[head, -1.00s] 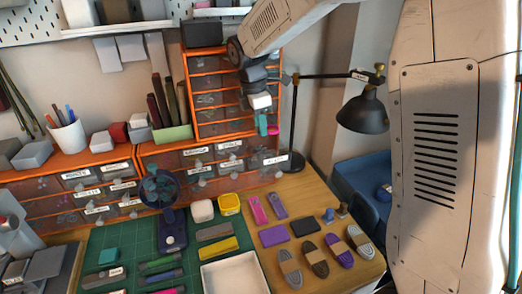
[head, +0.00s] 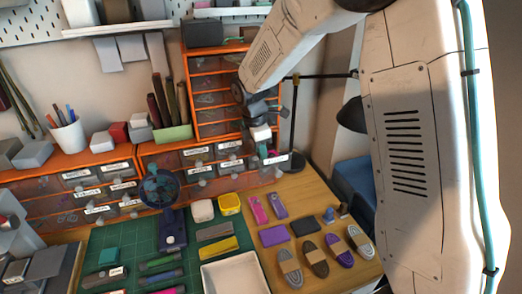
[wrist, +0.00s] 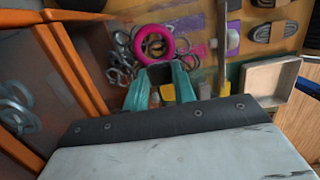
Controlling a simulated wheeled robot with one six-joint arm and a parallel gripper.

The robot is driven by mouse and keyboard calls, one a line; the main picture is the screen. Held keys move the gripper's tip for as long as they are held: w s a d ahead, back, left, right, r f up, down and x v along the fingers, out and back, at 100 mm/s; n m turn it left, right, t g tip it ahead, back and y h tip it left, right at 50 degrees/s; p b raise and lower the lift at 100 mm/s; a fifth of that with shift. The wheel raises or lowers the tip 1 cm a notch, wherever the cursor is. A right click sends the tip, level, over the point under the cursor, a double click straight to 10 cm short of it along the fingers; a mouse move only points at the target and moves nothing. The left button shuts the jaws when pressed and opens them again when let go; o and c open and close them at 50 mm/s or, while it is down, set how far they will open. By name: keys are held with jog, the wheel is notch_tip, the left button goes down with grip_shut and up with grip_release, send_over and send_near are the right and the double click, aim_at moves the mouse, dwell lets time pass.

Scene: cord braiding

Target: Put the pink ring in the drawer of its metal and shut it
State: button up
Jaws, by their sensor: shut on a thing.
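The pink ring (wrist: 153,42) shows at the tips of my gripper (wrist: 161,82) in the wrist view. The gripper's teal fingers are shut on it. Several silver rings (wrist: 122,58) lie beyond and around the pink ring, seemingly in an open drawer. In the head view my gripper (head: 264,152) points down in front of the right end of the drawer rows, just above a labelled drawer (head: 276,160) that seems to stick out. The pink ring cannot be made out in the head view, and the label is too small to read.
Orange-framed clear drawers (wrist: 22,108) stand close on the left in the wrist view. A black lamp (head: 351,115) stands right of the cabinet.

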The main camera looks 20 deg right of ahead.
jog(key=o, duration=1)
jog(key=shift+o, duration=0.2)
notch_tip(320, 180, up, 12)
jog(key=a, duration=0.2)
jog(key=s+d+r+m, duration=0.3)
jog(key=s+r+m, duration=0.15)
jog(key=s, duration=0.45)
jog(key=s+d+f+m+t+y, duration=0.1)
jog(key=s+d+m, duration=0.2)
jog(key=s+m, duration=1)
jog(key=s, duration=1.3)
jog(key=shift+s+d+f+y, duration=0.15)
jog(key=shift+y, duration=0.25)
jog(key=shift+m, duration=0.25)
